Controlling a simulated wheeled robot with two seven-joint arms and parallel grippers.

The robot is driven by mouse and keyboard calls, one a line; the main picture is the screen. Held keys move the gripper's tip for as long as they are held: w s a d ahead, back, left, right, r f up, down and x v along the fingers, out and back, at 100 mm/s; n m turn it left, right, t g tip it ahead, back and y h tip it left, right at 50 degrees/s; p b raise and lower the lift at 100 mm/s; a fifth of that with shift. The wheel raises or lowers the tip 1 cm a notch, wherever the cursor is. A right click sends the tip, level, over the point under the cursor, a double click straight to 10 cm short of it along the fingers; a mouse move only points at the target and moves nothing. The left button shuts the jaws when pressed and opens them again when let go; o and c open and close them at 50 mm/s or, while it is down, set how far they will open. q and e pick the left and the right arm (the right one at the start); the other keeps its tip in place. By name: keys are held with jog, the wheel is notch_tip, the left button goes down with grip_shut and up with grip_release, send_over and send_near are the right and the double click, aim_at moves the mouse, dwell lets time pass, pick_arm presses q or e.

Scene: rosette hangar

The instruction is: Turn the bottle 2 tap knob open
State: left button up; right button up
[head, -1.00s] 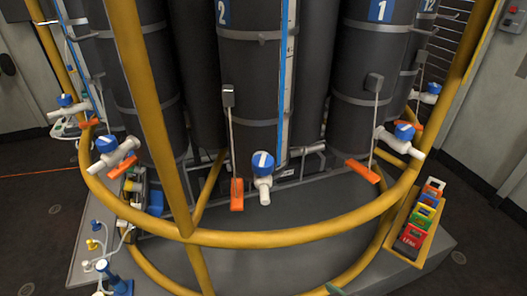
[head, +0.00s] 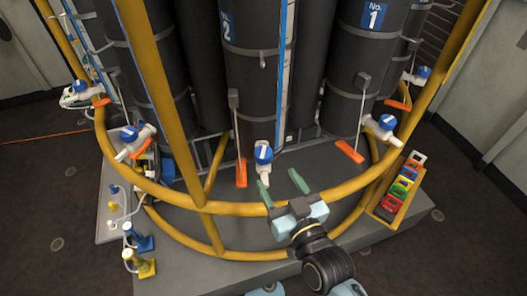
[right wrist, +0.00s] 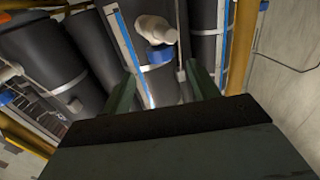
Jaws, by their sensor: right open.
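Bottle 2 (head: 246,80) is the dark cylinder with the blue "2" label in the middle of the head view. Its tap has a blue knob (head: 263,153) with a white stripe, on a white valve body. My right gripper (head: 281,186) is open and empty, just below and in front of this tap, near the yellow rail. In the right wrist view a white tap with a blue knob (right wrist: 160,54) shows beyond and between the open fingers (right wrist: 163,85), apart from them. My left gripper is not in view.
The yellow rail (head: 350,187) curves around the bottles in front of the taps. An orange lever (head: 241,172) hangs left of the tap. Bottle 1 (head: 362,60) has its own tap (head: 387,123). A box of coloured tags (head: 386,215) is at right.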

aim_at(269, 161)
jog(key=x, duration=0.9)
jog(key=shift+w, duration=0.15)
jog(key=c, duration=1)
jog(key=shift+o, duration=0.2)
jog(key=shift+r+n+g+y, duration=0.1)
jog(key=shift+n+g+y, duration=0.3)
jog(key=shift+n+y, duration=0.5)
jog(key=shift+n+g+y+b, duration=0.6)
jog(key=shift+g+y, duration=0.1)
jog(key=shift+y, duration=0.4)
jog(key=shift+a, duration=0.1)
jog(key=o, duration=1)
jog(key=shift+c, duration=0.2)
